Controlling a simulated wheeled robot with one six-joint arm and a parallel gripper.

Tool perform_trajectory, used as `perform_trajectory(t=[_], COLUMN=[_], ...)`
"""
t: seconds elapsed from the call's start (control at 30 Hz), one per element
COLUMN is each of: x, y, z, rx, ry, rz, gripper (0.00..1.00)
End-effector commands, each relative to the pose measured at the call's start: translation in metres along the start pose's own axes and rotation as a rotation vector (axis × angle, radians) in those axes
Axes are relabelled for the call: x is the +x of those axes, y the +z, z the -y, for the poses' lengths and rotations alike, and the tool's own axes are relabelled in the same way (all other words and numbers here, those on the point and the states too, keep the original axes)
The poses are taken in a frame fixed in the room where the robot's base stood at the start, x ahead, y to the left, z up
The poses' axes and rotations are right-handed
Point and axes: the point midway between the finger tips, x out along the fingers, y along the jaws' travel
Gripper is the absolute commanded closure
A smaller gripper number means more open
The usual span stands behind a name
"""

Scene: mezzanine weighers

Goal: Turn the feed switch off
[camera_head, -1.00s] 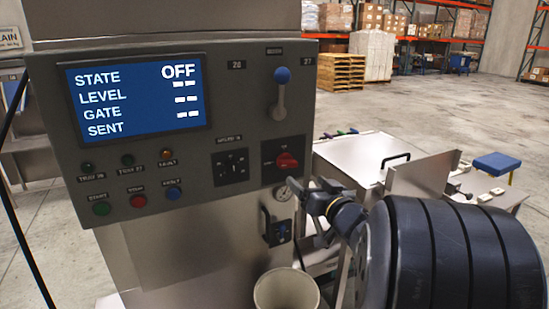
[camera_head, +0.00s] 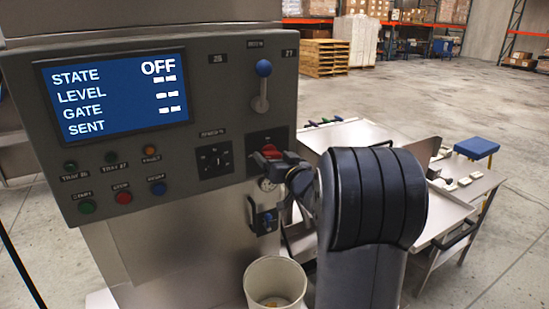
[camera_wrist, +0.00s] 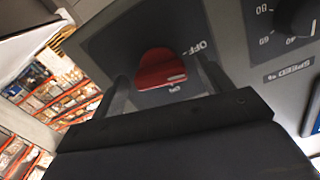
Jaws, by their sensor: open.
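The feed switch is a red rotary knob (camera_head: 270,151) on a dark plate at the lower right of the control panel (camera_head: 225,105). In the wrist view the red knob (camera_wrist: 160,70) shows large, with OFF printed to its upper right and ON just below it. A pale mark sits on its right side, nearer the ON print; its exact setting is hard to tell. My gripper (camera_wrist: 164,84) is open, one finger on each side of the knob, with no clear contact. In the head view my gripper (camera_head: 282,166) is at the panel and partly covers the knob.
The screen (camera_head: 115,95) reads STATE OFF. A blue-topped lever (camera_head: 263,80) stands above the switch and a dial (camera_head: 214,157) lies left of it. A pale bin (camera_head: 274,280) stands below. A metal table (camera_head: 350,135) is behind my arm.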

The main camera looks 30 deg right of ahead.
Motion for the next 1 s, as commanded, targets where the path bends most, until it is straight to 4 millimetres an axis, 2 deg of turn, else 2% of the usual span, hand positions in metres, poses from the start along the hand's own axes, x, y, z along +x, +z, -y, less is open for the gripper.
perform_trajectory(t=[0.07, 0.6, 0.73, 1.0], x=[-0.0001, -0.0004, -0.0004, -0.0005], y=[0.0000, -0.0002, 0.0012, 0.0013], z=[0.0000, 0.0001, -0.0002, -0.0002], rx=[0.000, 0.000, -0.023, -0.210], ry=[0.000, 0.000, 0.000, 0.000], rz=[0.000, 0.000, -0.001, -0.002], gripper=[0.25, 0.69, 0.70, 0.70])
